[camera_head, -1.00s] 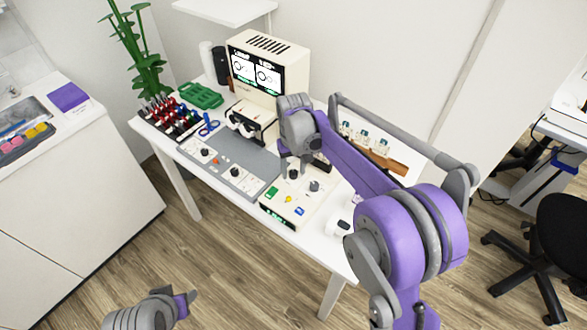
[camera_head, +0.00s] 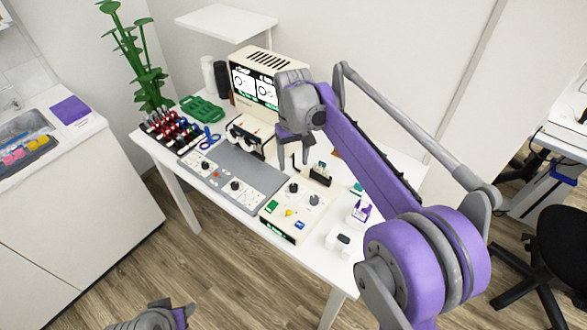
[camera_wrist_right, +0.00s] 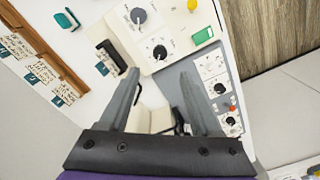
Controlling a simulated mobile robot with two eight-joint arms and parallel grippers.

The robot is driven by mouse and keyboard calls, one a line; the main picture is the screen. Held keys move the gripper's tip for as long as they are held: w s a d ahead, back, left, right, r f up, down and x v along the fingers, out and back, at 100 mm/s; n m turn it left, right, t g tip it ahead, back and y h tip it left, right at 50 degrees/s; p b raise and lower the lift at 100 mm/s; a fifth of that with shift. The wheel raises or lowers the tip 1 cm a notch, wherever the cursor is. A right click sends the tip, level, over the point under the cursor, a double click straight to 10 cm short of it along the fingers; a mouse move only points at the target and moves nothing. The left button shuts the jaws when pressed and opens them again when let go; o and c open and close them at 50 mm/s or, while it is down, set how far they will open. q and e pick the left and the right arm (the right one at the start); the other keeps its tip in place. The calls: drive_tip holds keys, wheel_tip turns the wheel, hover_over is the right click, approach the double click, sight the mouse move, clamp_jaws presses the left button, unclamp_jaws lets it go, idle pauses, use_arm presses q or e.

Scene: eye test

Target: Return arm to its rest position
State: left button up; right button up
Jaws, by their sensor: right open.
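My right gripper (camera_head: 294,160) hangs open above the table, fingers pointing down, in front of the cream monitor unit (camera_head: 268,72). Its two fingers also show apart in the right wrist view (camera_wrist_right: 161,72), with nothing gripped between them. My purple and grey right arm (camera_head: 370,165) reaches in from the lower right and hides part of the table's right side. My left gripper (camera_head: 180,314) shows only partly at the bottom edge, and its jaws are not clear.
The white table (camera_head: 318,246) holds a cream control box (camera_head: 283,222) with knobs, a grey panel (camera_head: 262,182), a rack of red and dark items (camera_head: 170,130) and a green tray (camera_head: 203,109). A black chair (camera_head: 562,235) stands at right. The floor in front is clear.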

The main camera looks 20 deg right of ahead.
drive_tip(key=shift+r, duration=0.35)
drive_tip(key=s+d+r+t+p, duration=0.1)
drive_tip(key=s+t, duration=0.1)
drive_tip(key=s, duration=1.1)
drive_tip(key=s+f+t, duration=0.1)
drive_tip(key=s+f, duration=0.2)
drive_tip(key=s, duration=0.4)
drive_tip(key=s+d+f+t+p, duration=0.1)
drive_tip(key=s+f+t, duration=0.1)
drive_tip(key=s+f, duration=0.2)
drive_tip(key=s, duration=0.3)
drive_tip(key=shift+s+d+m, duration=0.2)
drive_tip(key=shift+m, duration=0.1)
